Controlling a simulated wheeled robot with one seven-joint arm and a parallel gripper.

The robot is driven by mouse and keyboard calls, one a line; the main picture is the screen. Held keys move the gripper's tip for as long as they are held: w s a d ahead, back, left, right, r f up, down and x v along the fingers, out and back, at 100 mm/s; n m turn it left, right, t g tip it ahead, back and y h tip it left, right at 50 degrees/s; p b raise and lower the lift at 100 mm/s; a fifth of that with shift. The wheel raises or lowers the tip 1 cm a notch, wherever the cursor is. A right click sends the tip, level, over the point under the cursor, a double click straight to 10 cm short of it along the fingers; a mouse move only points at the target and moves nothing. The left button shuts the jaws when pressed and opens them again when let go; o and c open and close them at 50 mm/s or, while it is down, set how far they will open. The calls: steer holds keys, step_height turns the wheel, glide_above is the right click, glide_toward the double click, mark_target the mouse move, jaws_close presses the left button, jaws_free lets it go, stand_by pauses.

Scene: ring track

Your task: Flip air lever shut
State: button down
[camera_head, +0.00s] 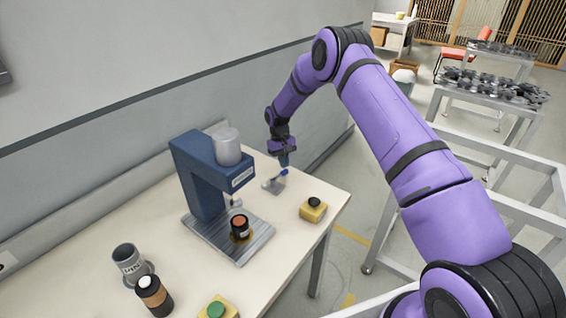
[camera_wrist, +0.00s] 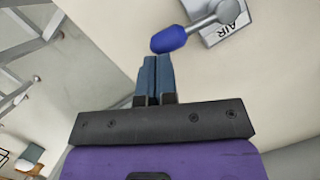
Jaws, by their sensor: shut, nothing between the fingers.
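The air lever (camera_wrist: 205,24) is a metal arm with a blue knob (camera_wrist: 170,39), mounted on a grey plate (camera_wrist: 232,14) marked AIR. In the head view the lever's blue knob (camera_head: 284,172) shows at the back right of the table, right of the blue press. My gripper (camera_wrist: 155,60) is shut and empty. Its fingertips are just below the blue knob in the wrist view, very close to it; I cannot tell whether they touch. In the head view my gripper (camera_head: 284,160) points down at the lever.
A blue press (camera_head: 202,178) stands left of the lever, with a dark round part (camera_head: 240,226) on its base. A yellow box with a black button (camera_head: 313,210) sits near the right edge. A green-button box (camera_head: 217,309) and two cylinders stand at the front. The wall is close behind.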

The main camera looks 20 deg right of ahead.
steer(key=shift+s+d+m, duration=0.25)
steer(key=shift+s+m, duration=0.05)
steer(key=shift+m, duration=0.3)
steer(key=s+m, duration=0.1)
steer(key=d+m+y, duration=0.1)
steer(key=m, duration=0.1)
steer(key=shift+s, duration=0.4)
steer(key=s+m, duration=0.1)
steer(key=m, duration=0.1)
steer(key=s+m+y, duration=0.1)
steer(key=shift+s+d+m, duration=0.25)
steer(key=shift+s+m, duration=0.05)
steer(key=shift+m, duration=0.1)
steer(key=s+m+t+y, duration=0.1)
steer(key=s+m, duration=0.1)
steer(key=m, duration=0.1)
steer(key=shift+s+a, duration=0.15)
steer(key=shift+s+a+m+t+y, duration=0.25)
steer(key=shift+s+m, duration=0.3)
steer(key=shift+m, duration=0.5)
steer(key=shift+s+a+m+t+y, duration=0.2)
steer(key=shift+s+m, duration=0.3)
steer(key=shift+m, duration=0.55)
steer(key=shift+s+a, duration=0.1)
steer(key=shift+a, duration=0.05)
steer(key=shift+r, duration=0.1)
steer(key=v, duration=1)
steer(key=shift+r, duration=0.35)
